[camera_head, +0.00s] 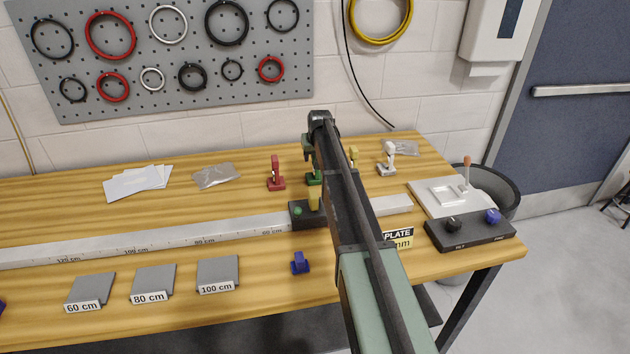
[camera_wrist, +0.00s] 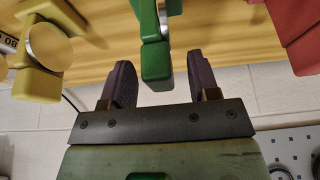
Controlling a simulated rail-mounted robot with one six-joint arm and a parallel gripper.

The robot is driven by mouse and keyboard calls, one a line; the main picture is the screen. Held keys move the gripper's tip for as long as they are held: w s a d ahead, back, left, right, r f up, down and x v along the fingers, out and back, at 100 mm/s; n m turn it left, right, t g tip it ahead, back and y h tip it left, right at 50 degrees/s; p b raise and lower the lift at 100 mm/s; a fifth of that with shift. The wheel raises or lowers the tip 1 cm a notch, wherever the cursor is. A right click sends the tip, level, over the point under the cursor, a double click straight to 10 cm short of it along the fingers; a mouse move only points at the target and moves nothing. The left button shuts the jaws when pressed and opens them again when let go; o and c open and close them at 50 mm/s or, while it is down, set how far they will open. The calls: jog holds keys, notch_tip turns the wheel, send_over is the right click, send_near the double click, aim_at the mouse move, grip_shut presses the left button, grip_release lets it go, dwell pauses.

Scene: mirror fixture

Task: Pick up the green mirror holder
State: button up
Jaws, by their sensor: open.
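The green mirror holder (camera_head: 315,179) stands on the table towards the back, between the red and yellow holders. Its upper part is mostly hidden by my arm in the head view. In the wrist view the green holder (camera_wrist: 156,60) is at the top middle, its near end lying between the lines of my two fingers. My gripper (camera_wrist: 160,85) is open, with a dark finger on each side and clear gaps to the holder. In the head view my arm covers most of the gripper.
The red holder (camera_head: 276,174) stands left of the green one; the yellow holder (camera_head: 353,157) and white holder (camera_head: 388,160) stand right. A measuring rail (camera_head: 150,243) with a black block (camera_head: 302,214) runs in front. A blue holder (camera_head: 300,263) stands nearer the front edge.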

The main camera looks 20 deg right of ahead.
grip_shut()
dwell(0.3)
notch_tip(320, 180, up, 20)
jog(key=p, duration=2)
jog(key=shift+p, duration=0.35)
